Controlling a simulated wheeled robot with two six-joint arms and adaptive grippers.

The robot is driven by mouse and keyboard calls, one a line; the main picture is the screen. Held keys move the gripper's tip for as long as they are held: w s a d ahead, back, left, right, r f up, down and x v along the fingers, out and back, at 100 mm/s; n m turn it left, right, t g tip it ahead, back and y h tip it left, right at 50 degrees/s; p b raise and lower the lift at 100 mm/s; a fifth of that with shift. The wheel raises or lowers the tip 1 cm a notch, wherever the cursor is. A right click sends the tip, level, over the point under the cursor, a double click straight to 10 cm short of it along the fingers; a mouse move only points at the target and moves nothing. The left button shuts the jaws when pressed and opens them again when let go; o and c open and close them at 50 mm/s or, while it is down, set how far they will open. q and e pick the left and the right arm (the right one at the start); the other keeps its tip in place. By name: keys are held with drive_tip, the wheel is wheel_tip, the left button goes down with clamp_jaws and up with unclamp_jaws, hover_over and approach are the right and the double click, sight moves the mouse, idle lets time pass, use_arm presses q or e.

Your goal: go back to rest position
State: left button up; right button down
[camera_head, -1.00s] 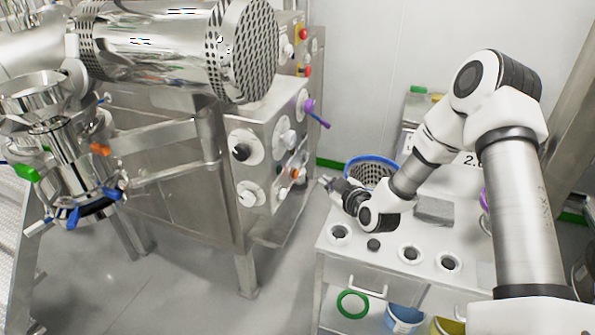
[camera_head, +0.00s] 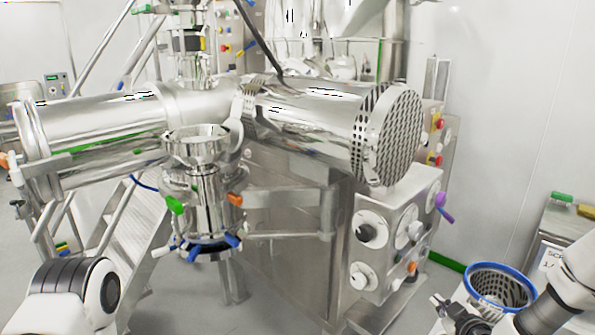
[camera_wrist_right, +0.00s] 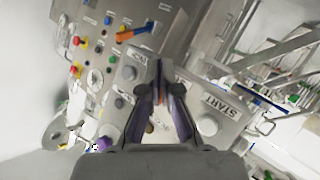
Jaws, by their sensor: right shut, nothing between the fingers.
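My right gripper (camera_head: 447,306) shows at the lower right of the head view, beside the blue-rimmed basket, with its arm coming in from the right edge. In the right wrist view its two fingers (camera_wrist_right: 164,100) are shut with nothing between them. They point towards the machine's steel control panel (camera_wrist_right: 205,112), which has knobs and a START label. A white and black link of my left arm shows at the lower left of the head view, and my left gripper is out of the frame.
The granulator's steel control box (camera_head: 392,235) stands just left of my right gripper, with a purple lever (camera_head: 443,208) sticking out. The blue-rimmed perforated basket (camera_head: 499,287) is close by. A steel hopper funnel (camera_head: 197,146) and steel stairs (camera_head: 140,225) are further left.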

drive_tip(key=s+a+f+g+y+b, duration=0.1)
drive_tip(key=s+a+f+g+b, duration=0.15)
drive_tip(key=s+a+f, duration=0.4)
drive_tip(key=s+a+f+n+g+b, duration=0.1)
drive_tip(key=s+a+f+g, duration=0.2)
drive_tip(key=f, duration=0.6)
drive_tip(key=s+a+f+g+y+b, duration=0.1)
drive_tip(key=s+a+f+g, duration=0.15)
drive_tip(key=s+f, duration=0.5)
use_arm(q)
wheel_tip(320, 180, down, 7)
drive_tip(key=b, duration=0.1)
use_arm(e)
drive_tip(key=s+f+m+g+h, duration=0.1)
drive_tip(key=s+f+m+g, duration=0.1)
drive_tip(key=s, duration=0.6)
drive_tip(key=s+a+f+m+g, duration=0.1)
drive_tip(key=s+f+m+g, duration=0.1)
drive_tip(key=s+m, duration=0.3)
drive_tip(key=s+g, duration=0.1)
drive_tip(key=s, duration=0.3)
drive_tip(key=shift+s+a+g+h, duration=0.15)
drive_tip(key=shift+a+g+h, duration=0.05)
drive_tip(key=shift+g+h, duration=0.2)
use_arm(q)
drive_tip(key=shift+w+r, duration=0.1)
use_arm(e)
drive_tip(key=shift+f, duration=0.1)
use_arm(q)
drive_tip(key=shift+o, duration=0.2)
